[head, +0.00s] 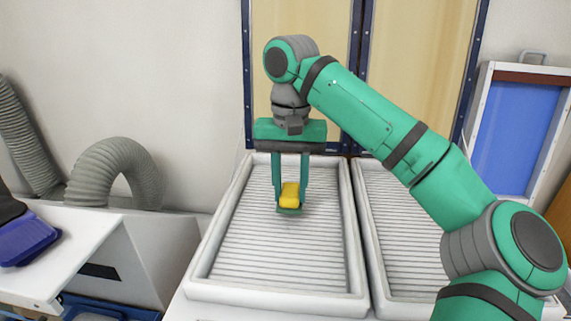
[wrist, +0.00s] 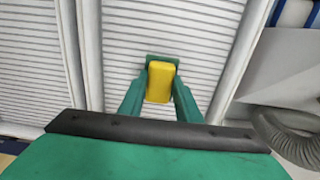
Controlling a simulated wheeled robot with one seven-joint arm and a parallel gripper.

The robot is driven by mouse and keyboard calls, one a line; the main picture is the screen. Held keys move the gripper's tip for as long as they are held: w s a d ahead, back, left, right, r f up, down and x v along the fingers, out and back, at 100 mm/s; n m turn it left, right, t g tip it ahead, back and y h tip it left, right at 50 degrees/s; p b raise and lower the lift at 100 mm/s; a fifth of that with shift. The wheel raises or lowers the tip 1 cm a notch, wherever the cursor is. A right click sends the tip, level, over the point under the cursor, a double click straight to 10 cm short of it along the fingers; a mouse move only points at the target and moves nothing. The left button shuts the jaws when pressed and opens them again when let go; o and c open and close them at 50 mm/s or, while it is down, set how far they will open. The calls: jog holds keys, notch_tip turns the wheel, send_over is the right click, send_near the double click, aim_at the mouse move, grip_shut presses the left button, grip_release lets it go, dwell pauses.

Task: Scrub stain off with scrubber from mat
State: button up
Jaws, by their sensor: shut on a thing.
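My gripper (head: 290,200) points down over the left tray with its two green fingers closed on a yellow scrubber (head: 291,190). In the wrist view the scrubber (wrist: 160,80) sits between the fingertips of my gripper (wrist: 161,95), with a green part showing at its far end. The mat (head: 250,262) is a pale, ribbed surface inside the left white tray, and its ribs also fill the wrist view (wrist: 200,35). The scrubber is at or close above the mat; I cannot tell whether it touches. I cannot make out a stain on the visible ribs.
The left tray's raised white rim (head: 275,301) surrounds the mat. A second ribbed tray (head: 385,225) stands beside it on the right, partly behind my arm. A grey hose (head: 115,165) and a white side table (head: 80,245) are at left. A blue-framed cabinet (head: 410,60) stands behind.

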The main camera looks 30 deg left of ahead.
jog(key=shift+w+r, duration=0.15)
jog(key=shift+r, duration=2.15)
jog(key=shift+d+r, duration=0.15)
jog(key=shift+r, duration=0.15)
jog(key=shift+s+a, duration=0.2)
